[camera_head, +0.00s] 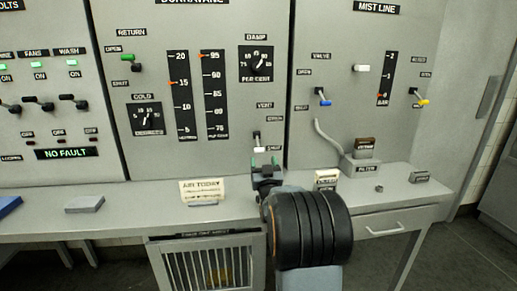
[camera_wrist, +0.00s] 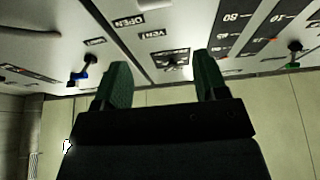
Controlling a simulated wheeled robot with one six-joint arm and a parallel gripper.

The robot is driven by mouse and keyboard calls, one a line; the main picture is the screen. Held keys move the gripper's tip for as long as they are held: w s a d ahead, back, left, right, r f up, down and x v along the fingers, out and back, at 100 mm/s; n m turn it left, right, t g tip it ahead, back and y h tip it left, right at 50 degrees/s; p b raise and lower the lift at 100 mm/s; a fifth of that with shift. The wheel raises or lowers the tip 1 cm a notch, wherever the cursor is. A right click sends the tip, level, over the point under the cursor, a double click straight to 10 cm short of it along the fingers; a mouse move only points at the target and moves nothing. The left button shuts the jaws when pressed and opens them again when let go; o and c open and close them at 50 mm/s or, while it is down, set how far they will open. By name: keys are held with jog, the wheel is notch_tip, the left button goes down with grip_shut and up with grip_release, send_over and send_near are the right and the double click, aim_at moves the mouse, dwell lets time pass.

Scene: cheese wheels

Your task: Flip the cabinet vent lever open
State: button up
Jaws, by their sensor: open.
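The vent lever (camera_head: 258,142) is a small dark lever with a white tip on the cabinet panel, under the VENT label, in the head view. Its white tip hangs down, level with the lower label at its right. My gripper (camera_head: 264,161) is open, its two green fingertips just below the lever tip in the picture. I cannot tell whether they touch it. In the wrist view the open fingers (camera_wrist: 163,85) have nothing seen between them but panel and wall. The VENT label (camera_wrist: 151,35) and OPEN label (camera_wrist: 128,20) show there, but I cannot make out the lever.
A blue-tipped valve lever (camera_head: 324,98) is to the right, also in the wrist view (camera_wrist: 80,75). The damp dial (camera_head: 257,64) is above. A bent pipe (camera_head: 327,137) and filter block (camera_head: 360,166) stand right of my gripper. A sign (camera_head: 201,191) stands on the counter (camera_head: 130,212).

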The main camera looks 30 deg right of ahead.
aim_at(258, 145)
jog(key=w+d, duration=0.1)
jog(key=w, duration=0.2)
jog(key=w+d+p, duration=0.1)
jog(key=w+d, duration=0.1)
jog(key=w, duration=0.1)
jog(key=w+d, duration=0.1)
jog(key=w, duration=0.2)
jog(key=shift+w+d+r, duration=0.2)
jog(key=shift+d+r, duration=0.05)
jog(key=shift+r, duration=0.05)
jog(key=shift+w+d+r, duration=0.25)
jog(key=shift+w+d, duration=0.05)
jog(key=shift+w, duration=0.3)
jog(key=c, duration=1.2)
jog(key=shift+a, duration=0.1)
grip_shut()
